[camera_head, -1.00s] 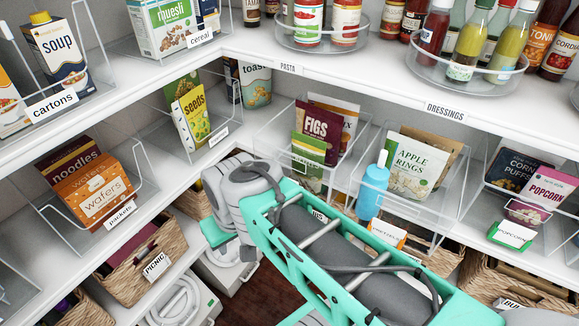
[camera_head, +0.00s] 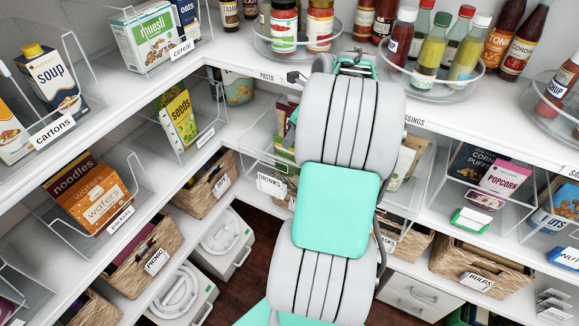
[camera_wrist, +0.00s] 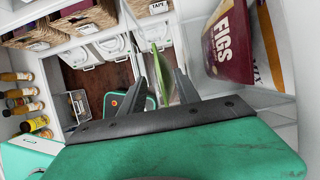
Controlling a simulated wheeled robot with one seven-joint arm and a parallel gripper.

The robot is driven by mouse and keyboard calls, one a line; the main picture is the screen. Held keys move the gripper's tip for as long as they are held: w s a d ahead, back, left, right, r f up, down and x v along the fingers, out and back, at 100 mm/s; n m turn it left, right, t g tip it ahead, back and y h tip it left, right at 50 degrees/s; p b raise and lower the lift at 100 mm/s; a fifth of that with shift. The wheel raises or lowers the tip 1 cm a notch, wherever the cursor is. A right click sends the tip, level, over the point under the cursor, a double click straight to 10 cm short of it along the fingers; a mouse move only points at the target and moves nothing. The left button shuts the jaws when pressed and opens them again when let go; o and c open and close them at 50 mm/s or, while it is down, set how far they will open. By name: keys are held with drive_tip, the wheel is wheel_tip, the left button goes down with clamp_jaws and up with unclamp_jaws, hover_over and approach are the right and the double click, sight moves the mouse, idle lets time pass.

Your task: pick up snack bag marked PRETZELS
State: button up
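No lettering reading PRETZELS can be made out in either current view. A green snack bag (camera_wrist: 152,62) shows nearly edge-on between the two dark fingers of my gripper (camera_wrist: 153,70) in the wrist view. The fingers stand apart on its two sides, and I see no clear grip. In the head view a sliver of the green bag (camera_head: 284,150) shows left of my arm, in a clear bin; the arm hides my fingertips and most of the bin. A maroon FIGS bag (camera_wrist: 232,42) stands close to the right of my fingers in the wrist view.
Clear bin walls (camera_head: 245,148) stand around the bags. Above is a shelf edge (camera_head: 240,75) with a turntable of jars (camera_head: 285,48). A yellow seeds bag (camera_head: 180,115) is in a bin to the left. A popcorn bag (camera_head: 505,182) is to the right. Baskets (camera_head: 210,185) sit below.

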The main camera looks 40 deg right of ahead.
drive_tip(key=p+x, duration=0.1)
drive_tip(key=x, duration=0.5)
drive_tip(key=shift+d+f, duration=0.1)
drive_tip(key=shift+f, duration=0.05)
drive_tip(key=shift+f+p, duration=0.25)
drive_tip(key=shift+p, duration=0.1)
idle(0.3)
clamp_jaws()
idle(1.3)
